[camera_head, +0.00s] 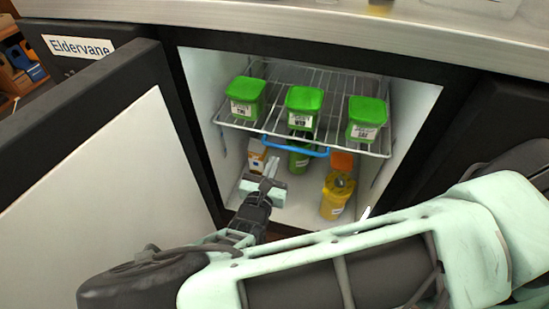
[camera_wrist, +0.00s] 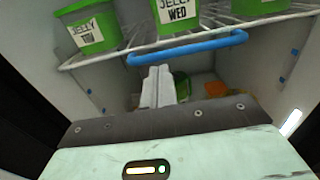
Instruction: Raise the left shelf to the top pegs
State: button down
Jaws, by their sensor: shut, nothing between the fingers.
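A wire shelf (camera_head: 338,136) spans the inside of the open cabinet and carries three green tubs. It has a blue handle (camera_head: 295,148) at its front edge, which also shows in the wrist view (camera_wrist: 187,47). My gripper (camera_head: 270,168) is inside the cabinet mouth, below the handle and a little to its left in the head view. In the wrist view the fingers (camera_wrist: 157,84) are together and empty, pointing in under the handle. I cannot tell whether they touch it. Small blue marks (camera_wrist: 88,91) show on the cabinet walls; the pegs themselves are not clear.
Green tubs labelled jelly (camera_head: 303,102) stand on the shelf. Below it are a yellow container (camera_head: 335,197), an orange item (camera_head: 342,161), a white-and-orange carton (camera_head: 257,155) and a green container (camera_head: 299,158). The open door (camera_head: 110,165) stands at left, the counter edge (camera_head: 290,30) above.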

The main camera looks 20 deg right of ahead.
jog(key=s+a+f, duration=0.2)
jog(key=s+a, duration=0.1)
jog(key=s, duration=0.1)
jog(key=shift+s+a, duration=0.25)
jog(key=shift+s, duration=0.15)
dwell(0.5)
jog(key=s+d+r+m+g+y, duration=0.1)
jog(key=s+r+m+g+y, duration=0.5)
jog(key=s+r+m+g, duration=0.85)
notch_tip(320, 180, up, 33)
jog(key=s+m+y+p, duration=0.1)
jog(key=m+y+p, duration=0.4)
jog(key=p, duration=1.6)
jog(key=shift+s+d+m+p, duration=0.15)
jog(key=shift+d+m+p, duration=0.25)
jog(key=shift+m, duration=0.45)
